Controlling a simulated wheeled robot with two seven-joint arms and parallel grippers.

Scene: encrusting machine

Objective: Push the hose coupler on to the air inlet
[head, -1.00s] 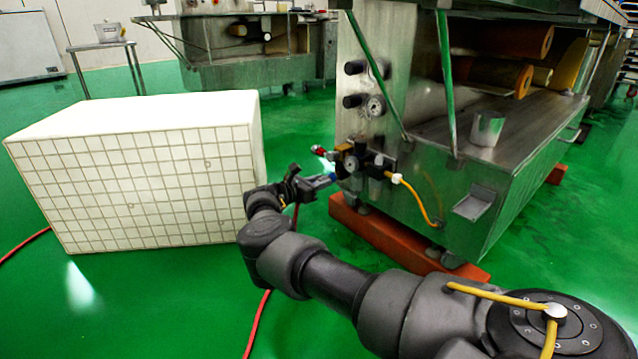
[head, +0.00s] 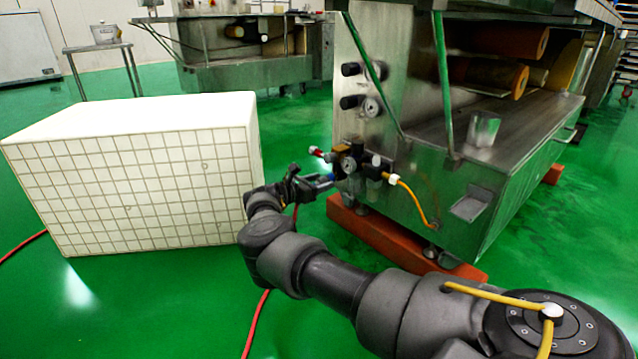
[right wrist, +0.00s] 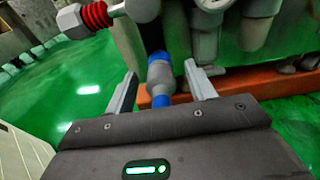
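My right gripper (head: 326,181) is at the front of the machine's air unit (head: 350,162), low on the steel end panel. In the right wrist view the blue and grey hose coupler (right wrist: 160,78) lies between the two fingers (right wrist: 161,72). Gaps show on both sides of it, so the fingers stand open around it. The coupler's far blue end points at the air unit and appears to meet the grey fitting there; I cannot tell whether it is seated. The air inlet itself is hidden behind the coupler. My left gripper is out of view.
A yellow hose (head: 413,202) runs down the machine. A red hose (head: 257,325) hangs to the floor below my gripper. A white tiled block (head: 130,180) stands at left. An orange beam (head: 385,238) lies under the machine.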

